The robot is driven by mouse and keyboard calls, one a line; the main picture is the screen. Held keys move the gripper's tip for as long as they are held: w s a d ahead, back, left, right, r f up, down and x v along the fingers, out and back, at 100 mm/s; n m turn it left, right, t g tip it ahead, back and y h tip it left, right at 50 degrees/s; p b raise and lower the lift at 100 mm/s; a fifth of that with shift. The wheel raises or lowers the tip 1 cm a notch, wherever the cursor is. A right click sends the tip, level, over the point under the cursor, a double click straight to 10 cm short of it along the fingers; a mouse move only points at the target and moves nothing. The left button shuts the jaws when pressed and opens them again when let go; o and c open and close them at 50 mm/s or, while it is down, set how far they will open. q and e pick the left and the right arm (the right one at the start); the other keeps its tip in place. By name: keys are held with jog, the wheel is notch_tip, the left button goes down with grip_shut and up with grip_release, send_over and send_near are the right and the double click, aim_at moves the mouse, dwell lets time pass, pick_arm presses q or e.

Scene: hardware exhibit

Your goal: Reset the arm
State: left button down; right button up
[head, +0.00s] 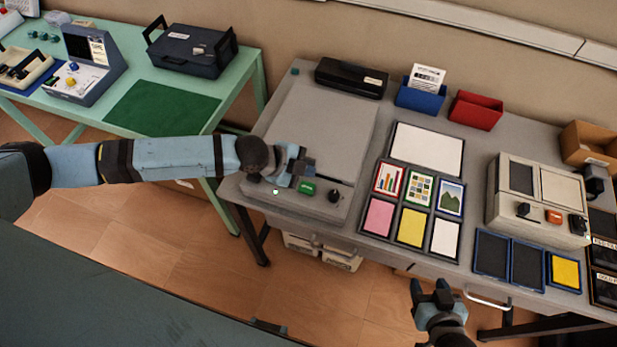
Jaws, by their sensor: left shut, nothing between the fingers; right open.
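My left arm reaches in from the left over a flat grey device (318,128) on the grey table. My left gripper (301,168) is shut and empty, above the device's front strip, close to a green button (306,188) and left of a black knob (334,196). Whether it touches the device is hard to tell. My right gripper (430,290) is open and empty, low in the picture at the grey table's front edge, left of a metal drawer handle (488,301).
Framed cards (410,228) lie mid-table under a white panel (427,150). A beige machine (538,200) and dark trays (510,258) stand right. Blue (420,97) and red (475,110) bins are behind. A green table (235,95) with a dark case (190,50) stands left.

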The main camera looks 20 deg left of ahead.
pick_arm(q)
jog(key=s+d+n+t+h, duration=0.2)
jog(key=s+d+n+t, duration=0.1)
jog(key=s+d+n, duration=0.4)
jog(key=s+a+f+n+t+y, duration=0.2)
jog(key=s+a+f+n+y, duration=0.4)
jog(key=s+a+n, duration=0.4)
jog(key=a+f, duration=0.1)
jog(key=a, duration=0.1)
jog(key=shift+a+f+t, duration=0.15)
jog(key=shift+a+t, duration=0.15)
jog(key=shift+t, duration=0.1)
jog(key=shift+w, duration=0.1)
dwell(1.4)
